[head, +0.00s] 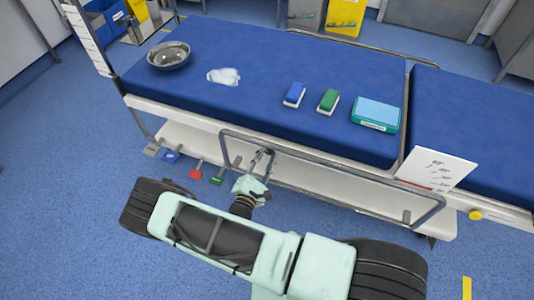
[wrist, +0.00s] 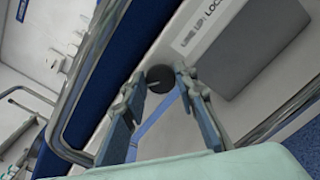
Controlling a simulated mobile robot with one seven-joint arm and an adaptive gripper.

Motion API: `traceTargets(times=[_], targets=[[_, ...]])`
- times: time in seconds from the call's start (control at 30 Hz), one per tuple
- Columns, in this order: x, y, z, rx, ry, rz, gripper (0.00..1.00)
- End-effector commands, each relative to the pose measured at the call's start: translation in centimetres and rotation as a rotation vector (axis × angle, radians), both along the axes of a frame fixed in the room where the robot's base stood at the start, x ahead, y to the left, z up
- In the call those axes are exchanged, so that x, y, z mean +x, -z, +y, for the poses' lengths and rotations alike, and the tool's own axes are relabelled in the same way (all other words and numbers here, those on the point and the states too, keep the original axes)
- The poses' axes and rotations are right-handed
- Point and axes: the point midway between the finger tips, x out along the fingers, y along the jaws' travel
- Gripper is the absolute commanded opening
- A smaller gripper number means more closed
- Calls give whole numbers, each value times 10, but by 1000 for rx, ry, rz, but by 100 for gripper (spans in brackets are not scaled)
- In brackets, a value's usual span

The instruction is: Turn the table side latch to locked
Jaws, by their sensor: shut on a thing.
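The operating table (head: 250,130) has a blue padded top and a white side with a metal side rail (head: 330,160). In the wrist view a dark round latch knob (wrist: 160,78) sits on the table's side, beside a grey plate with a label (wrist: 200,28) on which "LOC" can be partly read. My gripper (head: 263,157) reaches the table side at the rail. In the wrist view its fingertips (wrist: 160,82) lie on both sides of the knob and are shut on it. The knob's pointing direction is hard to tell. In the head view my gripper hides the latch.
On the table top are a metal bowl (head: 169,56), white gauze (head: 224,76), a blue block (head: 294,95), a green block (head: 328,102) and a teal box (head: 376,112). The rail tube (wrist: 85,80) runs close by my gripper.

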Motion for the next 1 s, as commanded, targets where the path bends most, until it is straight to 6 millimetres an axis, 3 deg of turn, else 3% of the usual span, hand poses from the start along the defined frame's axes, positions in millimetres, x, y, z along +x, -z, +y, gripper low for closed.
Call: traceTargets(times=[0.6, 1.0], targets=[[-1, 1, -1, 540, 0, -193, 2], [-1, 3, 0, 780, 0, -280, 2]])
